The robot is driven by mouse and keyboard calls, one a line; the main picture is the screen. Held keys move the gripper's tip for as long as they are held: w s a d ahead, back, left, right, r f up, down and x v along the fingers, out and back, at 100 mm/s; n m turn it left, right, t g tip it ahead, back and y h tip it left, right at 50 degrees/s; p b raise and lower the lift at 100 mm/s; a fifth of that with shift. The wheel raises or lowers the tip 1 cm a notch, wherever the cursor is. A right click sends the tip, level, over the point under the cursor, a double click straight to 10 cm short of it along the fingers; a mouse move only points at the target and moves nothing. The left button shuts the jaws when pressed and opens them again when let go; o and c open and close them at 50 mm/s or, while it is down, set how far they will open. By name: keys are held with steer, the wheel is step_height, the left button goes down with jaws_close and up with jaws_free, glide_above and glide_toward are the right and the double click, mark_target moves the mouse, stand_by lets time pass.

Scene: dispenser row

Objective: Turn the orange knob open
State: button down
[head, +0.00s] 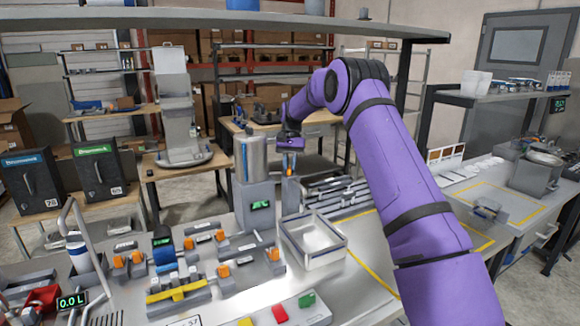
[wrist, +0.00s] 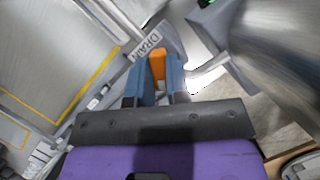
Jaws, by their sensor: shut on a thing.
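The orange knob (wrist: 158,63) is between the two blue-grey fingers of my gripper (wrist: 160,78) in the wrist view. The fingers are shut on it from both sides. The knob sits beside a plate lettered DRAIN (wrist: 147,46), with a metal pipe (wrist: 208,74) close to its right. In the head view my gripper (head: 291,150) points down beside the steel tank (head: 252,158). A bit of orange shows at the fingertips there, and most of the knob is hidden by them. The knob's exact turn angle is hard to tell.
Several other orange-knobbed valves (head: 222,270) are on the bench at left. A shelf (head: 250,20) spans overhead.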

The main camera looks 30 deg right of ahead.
steer(key=n+h, duration=0.1)
steer(key=n, duration=0.2)
steer(key=n+h, duration=0.1)
steer(key=n, duration=0.2)
steer(key=shift+r+n+g+h, duration=0.1)
steer(key=shift+n+g+h, duration=0.2)
stand_by(0.5)
steer(key=c, duration=1.1)
jaws_free()
steer(key=v, duration=1)
steer(key=shift+w+r, duration=0.25)
steer(key=shift+r, duration=0.05)
steer(key=shift+a, duration=0.1)
